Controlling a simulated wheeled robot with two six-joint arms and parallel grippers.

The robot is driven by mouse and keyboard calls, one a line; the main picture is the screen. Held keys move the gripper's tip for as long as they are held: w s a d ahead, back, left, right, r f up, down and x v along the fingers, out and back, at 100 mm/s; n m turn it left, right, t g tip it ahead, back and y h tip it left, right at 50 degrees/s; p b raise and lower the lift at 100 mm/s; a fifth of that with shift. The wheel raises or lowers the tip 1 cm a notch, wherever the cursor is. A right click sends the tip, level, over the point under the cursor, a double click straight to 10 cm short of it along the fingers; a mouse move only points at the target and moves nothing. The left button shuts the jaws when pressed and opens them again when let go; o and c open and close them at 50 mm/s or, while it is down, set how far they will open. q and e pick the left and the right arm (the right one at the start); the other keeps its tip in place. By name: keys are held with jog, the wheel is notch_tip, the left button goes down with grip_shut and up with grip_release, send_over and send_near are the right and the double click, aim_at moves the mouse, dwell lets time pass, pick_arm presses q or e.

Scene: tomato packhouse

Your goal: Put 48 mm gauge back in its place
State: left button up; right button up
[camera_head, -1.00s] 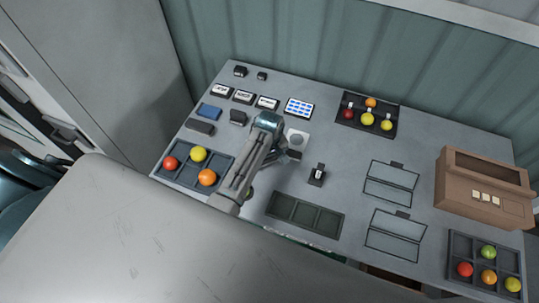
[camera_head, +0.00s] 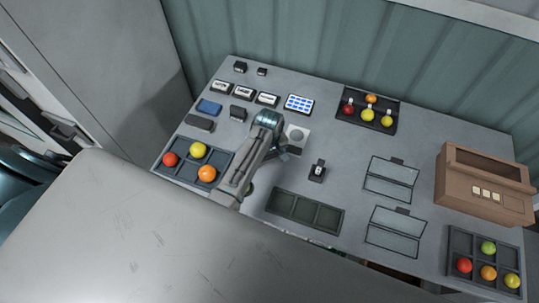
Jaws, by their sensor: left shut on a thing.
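My left gripper (camera_head: 285,149) is over the middle left of the grey table, beside a white plate (camera_head: 297,136) with a grey disc. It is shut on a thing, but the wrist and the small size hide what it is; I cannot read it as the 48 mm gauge. No gauge marking is legible. A small black stand (camera_head: 317,171) with a white label is to the right of the gripper, apart from it. Three black blocks with white labels (camera_head: 243,94) stand in a row at the upper left. My right gripper is not in view.
A tray with tomatoes (camera_head: 217,157) is left of my arm. An empty dark tray (camera_head: 305,212) lies in front. A black rack (camera_head: 394,128) with tomatoes is at the back, a brown box (camera_head: 483,205) at right. Table around the black stand is clear.

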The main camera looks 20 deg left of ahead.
pick_arm(q)
jog(key=shift+f, duration=0.2)
jog(key=o, duration=1.1)
jog(key=shift+c, duration=0.2)
jog(key=c, duration=0.3)
notch_tip(320, 180, up, 2)
jog(key=shift+p, duration=0.45)
jog(key=shift+r, duration=2.45)
jog(key=shift+s, duration=0.1)
